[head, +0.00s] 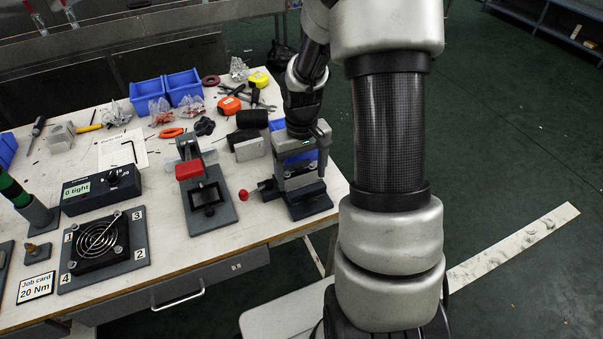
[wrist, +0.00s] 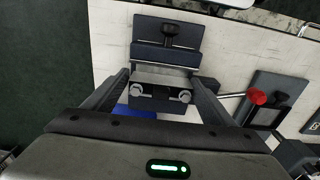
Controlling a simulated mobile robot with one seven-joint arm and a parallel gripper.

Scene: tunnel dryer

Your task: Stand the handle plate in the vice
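The vice (head: 306,204) stands near the right end of the bench, with a dark base and a lever ending in a red ball (head: 243,195). In the wrist view the vice (wrist: 150,55) lies below my gripper (wrist: 161,76). A pale metal piece, apparently the handle plate (wrist: 160,74), spans between my fingertips, which seem to touch both its ends. A dark block with two round bolt heads (wrist: 170,97) sits beside it. In the head view my gripper (head: 303,160) is right over the vice, hiding most of the plate. I cannot tell how deep it sits in the jaws.
Left of the vice is a clamp fixture with a red block (head: 189,169). A fan on a numbered plate (head: 100,243) and a torque display box (head: 101,189) lie further left. Blue bins (head: 183,86), tape measures and loose tools crowd the back.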

